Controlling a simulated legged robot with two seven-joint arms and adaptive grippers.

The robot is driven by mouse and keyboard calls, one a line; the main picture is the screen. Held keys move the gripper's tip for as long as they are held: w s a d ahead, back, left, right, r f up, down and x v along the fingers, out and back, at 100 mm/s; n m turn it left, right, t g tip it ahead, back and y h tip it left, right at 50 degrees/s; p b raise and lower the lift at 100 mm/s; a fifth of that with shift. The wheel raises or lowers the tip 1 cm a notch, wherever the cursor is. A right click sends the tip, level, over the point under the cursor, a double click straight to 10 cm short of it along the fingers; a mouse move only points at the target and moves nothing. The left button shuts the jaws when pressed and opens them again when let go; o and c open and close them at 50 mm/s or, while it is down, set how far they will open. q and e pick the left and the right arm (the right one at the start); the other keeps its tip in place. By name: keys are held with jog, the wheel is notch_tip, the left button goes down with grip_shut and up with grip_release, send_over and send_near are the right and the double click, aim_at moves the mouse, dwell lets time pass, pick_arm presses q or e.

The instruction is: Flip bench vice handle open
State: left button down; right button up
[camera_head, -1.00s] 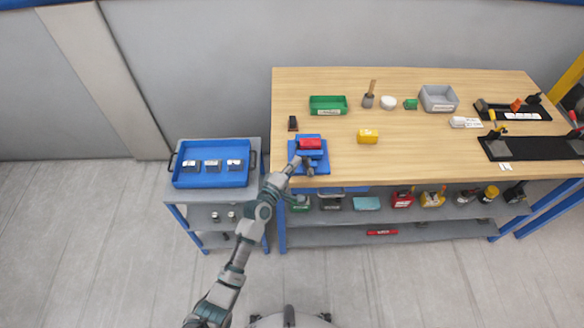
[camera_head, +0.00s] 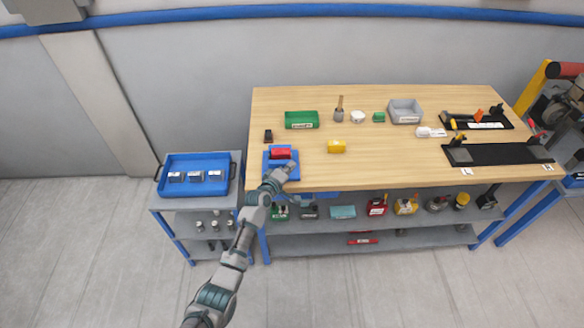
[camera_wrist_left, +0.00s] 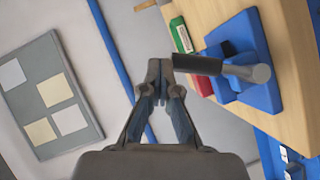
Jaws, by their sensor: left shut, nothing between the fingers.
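The bench vice (camera_head: 280,160) is blue with a red block (camera_head: 281,153) in it, at the front left corner of the workbench. In the left wrist view the blue vice (camera_wrist_left: 243,60) stands to the right, with its handle (camera_wrist_left: 200,65), a dark grip on a grey metal end, reaching toward my fingers. My left gripper (camera_head: 288,168) is at the front of the vice; in the wrist view its fingertips (camera_wrist_left: 160,70) are shut with nothing between them, right beside the dark end of the handle. Whether they touch it I cannot tell. My right gripper is not in view.
A cart with a blue tray (camera_head: 196,188) stands left of the bench. Tools and containers fill the shelf below.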

pick_arm(q)
jog(key=shift+w+d+f, duration=0.15)
jog(key=shift+d+f, duration=0.3)
jog(key=shift+d, duration=0.35)
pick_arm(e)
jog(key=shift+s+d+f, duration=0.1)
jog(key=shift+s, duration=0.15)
pick_arm(q)
jog(key=shift+a, duration=0.1)
